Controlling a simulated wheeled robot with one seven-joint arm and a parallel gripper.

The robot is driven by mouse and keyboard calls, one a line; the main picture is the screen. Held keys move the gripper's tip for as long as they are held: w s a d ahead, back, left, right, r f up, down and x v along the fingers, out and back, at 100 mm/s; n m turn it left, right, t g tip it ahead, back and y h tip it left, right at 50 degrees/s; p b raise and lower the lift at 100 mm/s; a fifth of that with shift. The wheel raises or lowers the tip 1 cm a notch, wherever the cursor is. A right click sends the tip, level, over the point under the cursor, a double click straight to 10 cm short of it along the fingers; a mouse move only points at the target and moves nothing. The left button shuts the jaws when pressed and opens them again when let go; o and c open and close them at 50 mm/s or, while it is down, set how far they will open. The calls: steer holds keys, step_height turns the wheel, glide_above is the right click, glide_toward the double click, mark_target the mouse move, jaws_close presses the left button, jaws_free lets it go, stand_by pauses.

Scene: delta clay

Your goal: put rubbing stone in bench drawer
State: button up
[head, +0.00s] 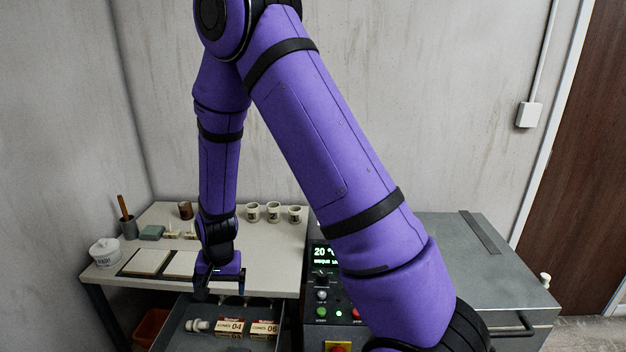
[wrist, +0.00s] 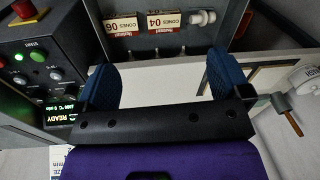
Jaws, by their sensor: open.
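A grey-green block (head: 152,232), which looks like the rubbing stone, lies on the bench top at the back left in the head view. I cannot make it out in the wrist view. The bench drawer (head: 185,322) is pulled open below the bench's front edge. Its inside also shows at the top of the wrist view (wrist: 160,43). My gripper (head: 221,288) points down at the bench's front edge, near the open drawer and apart from the block. In the wrist view, my gripper (wrist: 163,80) has its blue-padded fingers wide apart with nothing between them.
The drawer holds cone boxes (head: 229,327) and a white knobbed piece (head: 197,325). On the bench (head: 265,237) stand small cups (head: 273,212), a brown cup (head: 185,210), a pot with a brush (head: 128,228) and a white lidded jar (head: 105,252). A kiln controller (head: 322,290) stands right.

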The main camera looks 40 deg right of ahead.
steer(key=s+d+r+n+t, duration=0.1)
steer(key=s+r+n, duration=0.15)
steer(key=r, duration=0.85)
steer(key=s+d+r+n+t, duration=0.15)
steer(key=s+r, duration=0.25)
steer(key=r, duration=0.7)
steer(key=s+d+r+n+t, duration=0.1)
steer(key=s+d+r, duration=0.1)
steer(key=s+r, duration=0.4)
steer(key=s+d+r+n, duration=0.2)
steer(key=s+r, duration=0.5)
steer(key=s, duration=0.6)
steer(key=shift+s+d+t+h, duration=0.15)
steer(key=shift+d+t+h, duration=0.1)
steer(key=shift+t+h, duration=0.15)
steer(key=shift+c, duration=0.3)
